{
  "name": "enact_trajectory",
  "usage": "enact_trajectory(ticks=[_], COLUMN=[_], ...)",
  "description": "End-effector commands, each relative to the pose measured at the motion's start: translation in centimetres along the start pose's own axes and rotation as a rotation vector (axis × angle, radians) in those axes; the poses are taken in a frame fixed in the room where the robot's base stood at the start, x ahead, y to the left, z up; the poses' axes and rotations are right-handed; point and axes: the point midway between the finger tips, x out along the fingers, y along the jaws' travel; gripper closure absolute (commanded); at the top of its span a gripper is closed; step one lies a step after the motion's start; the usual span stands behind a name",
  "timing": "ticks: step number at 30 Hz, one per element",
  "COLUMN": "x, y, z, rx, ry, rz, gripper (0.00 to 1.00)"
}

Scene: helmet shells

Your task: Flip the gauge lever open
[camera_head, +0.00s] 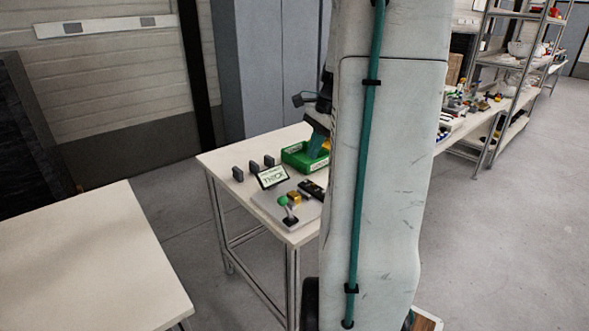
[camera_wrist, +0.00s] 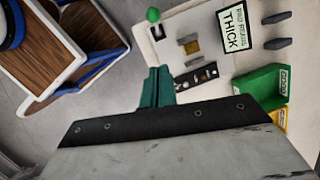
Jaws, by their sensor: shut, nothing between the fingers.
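The gauge lever has a green ball knob (camera_head: 283,201) on a stem that rises from a dark base (camera_head: 290,219). It stands on a pale plate (camera_head: 264,206) near the table's front corner. In the wrist view the knob (camera_wrist: 153,15) is at the top, up and left of its base. My gripper (camera_wrist: 156,72) has teal fingers shut together and empty, below the knob in that view and apart from it. In the head view my gripper (camera_head: 318,141) is partly hidden by my arm, above the table near the green bin.
A brass block (camera_head: 294,197) and a dark slotted bar (camera_head: 311,189) sit beside the lever. A sign reading THICK (camera_head: 272,177) stands behind. Dark upright pads (camera_head: 253,167) and a green bin (camera_head: 297,158) are farther back. An empty table (camera_head: 85,255) is at left.

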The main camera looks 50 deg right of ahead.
Motion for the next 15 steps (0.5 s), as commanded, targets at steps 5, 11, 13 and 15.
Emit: enact_trajectory(ticks=[5,11,13,15], x=[3.0,7.5,8.9,10.0], y=[0.1,0.1,0.1,0.1], z=[0.2,0.3,0.3,0.8], rx=[-0.003,-0.007,-0.008,-0.010], ry=[-0.002,-0.003,-0.003,-0.003], rz=[0.005,0.007,0.007,0.006], gripper=[1.00,1.00,1.00,1.00])
